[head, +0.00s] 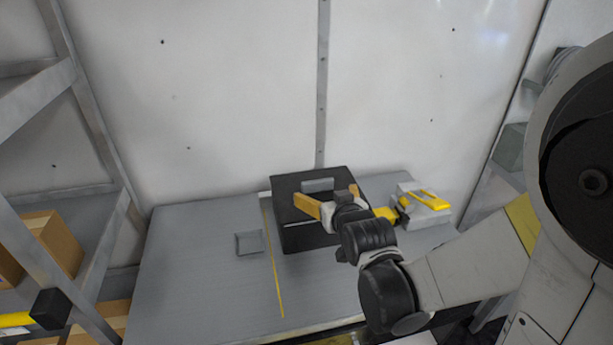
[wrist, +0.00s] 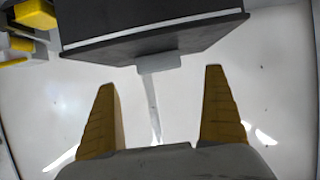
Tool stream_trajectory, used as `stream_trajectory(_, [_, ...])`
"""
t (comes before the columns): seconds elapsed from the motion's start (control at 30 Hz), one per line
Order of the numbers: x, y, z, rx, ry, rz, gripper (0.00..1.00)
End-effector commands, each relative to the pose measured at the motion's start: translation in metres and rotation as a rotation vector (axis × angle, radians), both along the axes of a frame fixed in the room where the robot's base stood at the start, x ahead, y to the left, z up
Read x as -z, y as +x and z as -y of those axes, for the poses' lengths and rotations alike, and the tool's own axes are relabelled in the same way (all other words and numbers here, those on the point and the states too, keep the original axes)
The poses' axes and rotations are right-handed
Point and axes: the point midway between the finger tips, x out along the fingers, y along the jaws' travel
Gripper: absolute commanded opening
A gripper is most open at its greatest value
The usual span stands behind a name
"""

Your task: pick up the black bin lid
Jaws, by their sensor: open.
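My wrist hides part of the lid's right side. In the wrist view the lid (wrist: 205,36) shows as a dark slab at the top. Its grey handle (wrist: 153,62) appears between the fingertips, apart from both fingers. The depth gap between fingers and handle is hard to judge.
A grey box with a yellow handle (head: 431,199) stands right of the bin. The grey table (head: 190,270) is clear at left. A white wall stands close behind; shelves flank both sides.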

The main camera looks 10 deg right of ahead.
Motion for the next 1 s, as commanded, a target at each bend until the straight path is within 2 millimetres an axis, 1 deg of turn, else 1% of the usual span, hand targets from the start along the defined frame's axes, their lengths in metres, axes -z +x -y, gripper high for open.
stream_trajectory(0.03, [0.007, 0.009, 0.000, 0.000, 0.000, 0.000, 1.00])
stream_trajectory(0.13, [0.013, 0.025, 0.000, 0.000, 0.000, -0.001, 1.00])
stream_trajectory(0.23, [0.016, 0.035, 0.000, 0.000, 0.000, -0.001, 1.00])
stream_trajectory(0.37, [0.019, 0.042, 0.001, 0.000, 0.000, -0.001, 1.00])
stream_trajectory(0.47, [0.023, 0.050, 0.001, 0.001, 0.000, -0.002, 1.00])
stream_trajectory(0.6, [0.033, 0.071, 0.003, 0.001, 0.000, -0.002, 1.00])
stream_trajectory(0.7, [0.037, 0.084, 0.003, 0.000, 0.000, -0.002, 1.00])
stream_trajectory(0.8, [0.037, 0.088, 0.003, 0.000, 0.000, -0.002, 1.00])
stream_trajectory(0.93, [0.036, 0.087, 0.003, 0.000, 0.000, -0.002, 1.00])
stream_trajectory(0.97, [0.036, 0.087, 0.003, 0.000, 0.000, -0.002, 0.94])
stream_trajectory(1.0, [0.036, 0.087, 0.003, 0.000, 0.000, -0.002, 0.82])
